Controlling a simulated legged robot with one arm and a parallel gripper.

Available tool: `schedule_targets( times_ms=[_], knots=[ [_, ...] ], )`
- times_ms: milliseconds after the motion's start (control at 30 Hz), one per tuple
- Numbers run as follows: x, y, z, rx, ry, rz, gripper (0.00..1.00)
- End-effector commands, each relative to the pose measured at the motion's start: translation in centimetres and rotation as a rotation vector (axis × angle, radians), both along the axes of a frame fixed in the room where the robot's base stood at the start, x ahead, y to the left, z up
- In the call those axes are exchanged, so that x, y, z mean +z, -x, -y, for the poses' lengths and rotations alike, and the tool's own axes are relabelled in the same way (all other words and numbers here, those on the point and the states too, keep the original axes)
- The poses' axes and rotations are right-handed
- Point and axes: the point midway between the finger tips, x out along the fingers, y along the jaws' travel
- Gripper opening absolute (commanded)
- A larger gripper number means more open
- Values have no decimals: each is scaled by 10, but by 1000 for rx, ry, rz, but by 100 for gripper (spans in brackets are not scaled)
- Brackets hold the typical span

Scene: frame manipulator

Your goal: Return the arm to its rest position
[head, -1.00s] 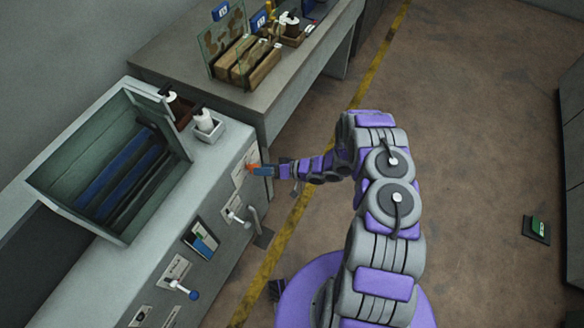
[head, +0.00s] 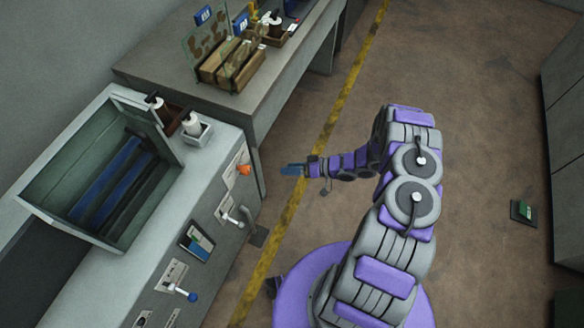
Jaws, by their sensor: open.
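My gripper (head: 291,170) is at the end of my purple and grey arm, in the middle of the head view. My arm is bent, reaching out to the left over the floor.
The grey counter (head: 215,165) on the left carries an open bin (head: 60,160) with blue slats. Its front has levers, including a blue-tipped one (head: 192,296). A workbench (head: 150,68) with wooden boxes (head: 232,65) stands behind. The floor on the right is clear around a small green-marked box (head: 523,211).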

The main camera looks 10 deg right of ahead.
Motion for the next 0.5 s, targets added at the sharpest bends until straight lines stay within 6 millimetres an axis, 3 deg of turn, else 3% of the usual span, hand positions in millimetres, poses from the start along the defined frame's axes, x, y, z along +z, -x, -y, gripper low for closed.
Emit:
schedule_targets(
  times_ms=[367,500],
  knots=[
    [0,0,0,-1,1,0,69],
    [1,-9,7,-15,50,9,69]
  ],
)
